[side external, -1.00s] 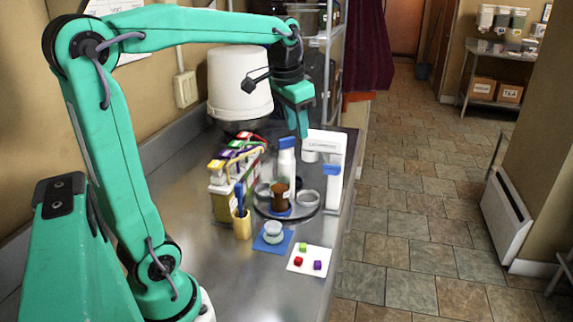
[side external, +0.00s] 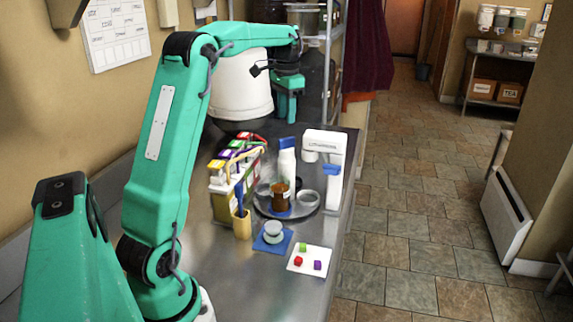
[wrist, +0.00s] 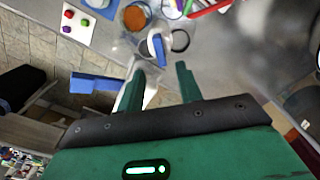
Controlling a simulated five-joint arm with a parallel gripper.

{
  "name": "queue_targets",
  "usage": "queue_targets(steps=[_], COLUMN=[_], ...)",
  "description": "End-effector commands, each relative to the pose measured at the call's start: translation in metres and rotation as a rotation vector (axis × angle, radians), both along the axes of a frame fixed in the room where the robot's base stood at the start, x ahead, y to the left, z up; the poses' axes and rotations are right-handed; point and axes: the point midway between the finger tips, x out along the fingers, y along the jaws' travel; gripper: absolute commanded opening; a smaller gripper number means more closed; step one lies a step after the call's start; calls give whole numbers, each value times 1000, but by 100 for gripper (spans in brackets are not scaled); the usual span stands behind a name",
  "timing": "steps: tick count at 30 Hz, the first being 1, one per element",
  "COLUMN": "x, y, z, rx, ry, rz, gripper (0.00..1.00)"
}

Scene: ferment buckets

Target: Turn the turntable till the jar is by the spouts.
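The round dark turntable (side external: 298,215) stands on the steel counter. It carries an amber-brown jar (side external: 280,197) at its front left, a white bottle with a blue cap (side external: 287,165) at the back and a clear round dish (side external: 308,198) at the right. A row of cartons with coloured tops and yellow spouts (side external: 236,158) stands left of the turntable. My gripper (side external: 287,118) hangs beyond and above the turntable, touching nothing visible. In the wrist view my gripper (wrist: 158,82) is open and empty, fingers apart; the jar (wrist: 135,17) shows at the top.
A white appliance with a blue lever (side external: 325,165) stands at the turntable's right. A white bucket (side external: 240,85) is behind the cartons. In front are a yellow cup (side external: 241,225), a blue mat (side external: 272,240) with a small pot, and a white card (side external: 309,260) with coloured cubes.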

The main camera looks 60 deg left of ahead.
Motion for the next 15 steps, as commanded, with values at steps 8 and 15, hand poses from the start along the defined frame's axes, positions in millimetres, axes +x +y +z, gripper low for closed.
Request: queue_targets(steps=[8,15], x=[0,-1], y=[0,-1], z=[-5,-27], rx=[0,-1], ry=[0,2], rz=[0,0], gripper=[35,35])
